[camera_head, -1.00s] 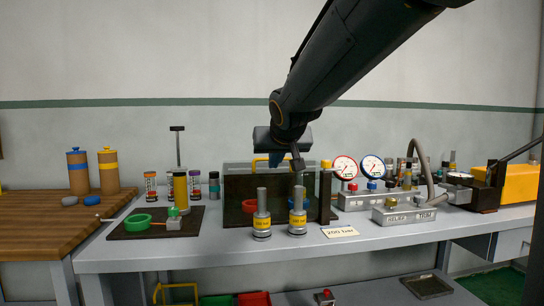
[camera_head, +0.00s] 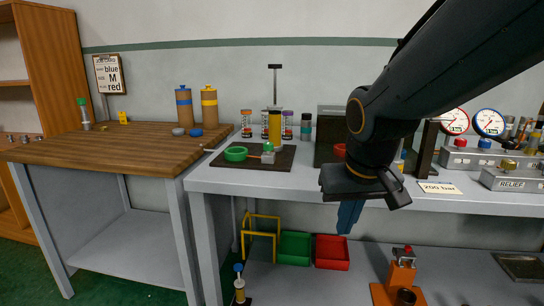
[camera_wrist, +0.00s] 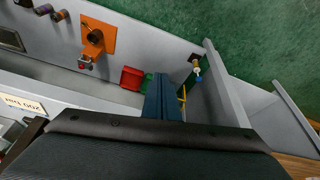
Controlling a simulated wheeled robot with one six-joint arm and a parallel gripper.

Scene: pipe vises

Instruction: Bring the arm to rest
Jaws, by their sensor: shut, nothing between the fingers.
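My gripper (camera_head: 349,216) hangs at the end of my dark arm in front of the grey bench, its blue-grey fingers pointing down past the front edge. The fingers (camera_wrist: 162,98) also show in the wrist view, together and with nothing between them. They are clear of the bench and of the things on the shelf below. My arm reaches in from the upper right of the head view and hides part of the dark box on the bench.
The grey bench (camera_head: 230,178) carries a dark tray (camera_head: 275,163), gauges (camera_head: 489,122) and a "200 bar" card (camera_head: 440,188). Green (camera_head: 295,248) and red (camera_head: 332,252) bins and an orange vise (camera_head: 401,275) are below. A wooden-topped table (camera_head: 110,146) stands left.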

